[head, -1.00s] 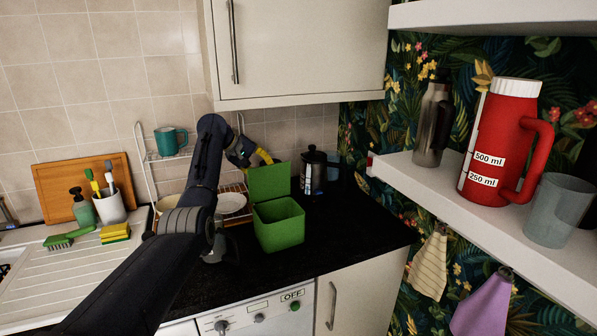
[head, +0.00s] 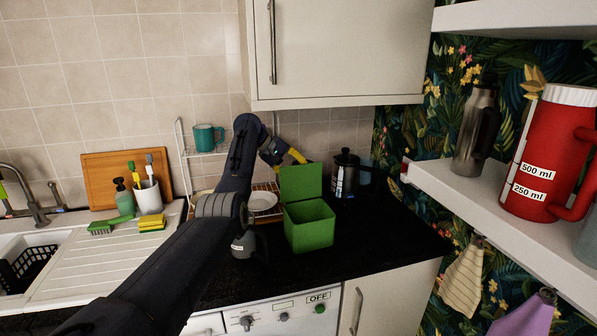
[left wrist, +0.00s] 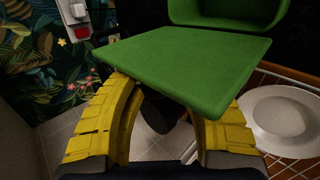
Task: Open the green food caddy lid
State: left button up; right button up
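The green food caddy (head: 309,228) stands on the black worktop with its green lid (head: 301,181) raised upright at the back. My left gripper (head: 296,156) is behind the lid, near its top edge. In the left wrist view the lid (left wrist: 190,62) is a flat green panel in front of my left gripper (left wrist: 165,95), with the caddy body beyond. The yellow fingers are spread with a gap between them, and their tips are partly hidden by the lid. I cannot tell whether they touch it. My right gripper is not in view.
A black cafetiere (head: 345,172) stands right of the lid. A dish rack with a white plate (head: 262,200) is to the left. A wall cupboard (head: 340,50) hangs above. A grey item (head: 249,243) sits beside my arm. Bare worktop (head: 390,235) lies right of the caddy.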

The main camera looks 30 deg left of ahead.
pick_arm(q)
jog(key=shift+o, duration=1.4)
jog(key=shift+r, duration=0.1)
jog(key=shift+r, duration=0.1)
jog(key=v, duration=1.2)
